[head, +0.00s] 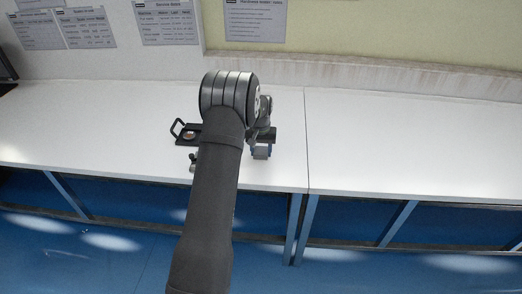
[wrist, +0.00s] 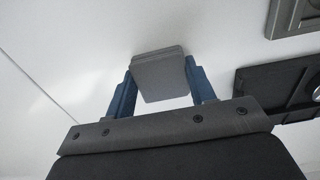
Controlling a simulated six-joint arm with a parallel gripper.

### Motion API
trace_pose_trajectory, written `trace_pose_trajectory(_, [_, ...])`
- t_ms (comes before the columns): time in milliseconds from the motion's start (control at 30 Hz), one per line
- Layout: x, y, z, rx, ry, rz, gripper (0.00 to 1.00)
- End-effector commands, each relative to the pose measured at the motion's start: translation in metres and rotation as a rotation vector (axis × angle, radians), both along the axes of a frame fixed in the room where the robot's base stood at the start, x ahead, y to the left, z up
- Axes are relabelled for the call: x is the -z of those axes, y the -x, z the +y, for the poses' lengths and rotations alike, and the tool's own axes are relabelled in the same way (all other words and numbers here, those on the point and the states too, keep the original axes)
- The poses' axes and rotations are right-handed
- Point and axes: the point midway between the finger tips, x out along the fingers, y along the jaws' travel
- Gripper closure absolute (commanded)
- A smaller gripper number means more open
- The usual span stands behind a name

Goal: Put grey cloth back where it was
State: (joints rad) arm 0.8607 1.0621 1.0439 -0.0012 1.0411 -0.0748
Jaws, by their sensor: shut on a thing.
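The grey cloth (wrist: 160,78) is a small, flat-sided folded block between the blue fingers of my gripper (wrist: 160,70) in the wrist view. The fingers are shut on its two sides. In the head view the cloth (head: 261,153) shows as a small grey patch at my gripper (head: 261,148), over the white bench near its front edge. I cannot tell whether the cloth touches the bench. My arm hides part of the bench behind and beside it.
A black device with a handle (head: 186,130) stands on the white bench (head: 80,125), left of my arm. In the wrist view a dark plate (wrist: 262,88) and a grey metal frame (wrist: 293,17) lie at the right. The bench is clear further left and right.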

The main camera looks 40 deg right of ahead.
Motion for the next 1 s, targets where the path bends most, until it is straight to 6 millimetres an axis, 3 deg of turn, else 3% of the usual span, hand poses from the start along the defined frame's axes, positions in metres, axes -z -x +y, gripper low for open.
trace_pose_trajectory(33, [0.002,0.000,0.000,0.000,-0.001,0.001,0.75])
trace_pose_trajectory(67, [0.002,0.000,0.000,0.000,0.000,0.000,0.44])
trace_pose_trajectory(133, [0.001,0.000,0.000,0.000,0.000,0.000,0.31])
trace_pose_trajectory(167, [0.001,0.000,0.000,0.000,0.000,0.000,0.28])
trace_pose_trajectory(433, [0.000,0.000,0.000,0.000,0.000,0.000,0.28])
trace_pose_trajectory(567, [-0.010,0.000,0.000,0.000,0.001,-0.001,0.28])
trace_pose_trajectory(1000, [-0.097,-0.001,-0.001,0.000,0.002,-0.002,0.28])
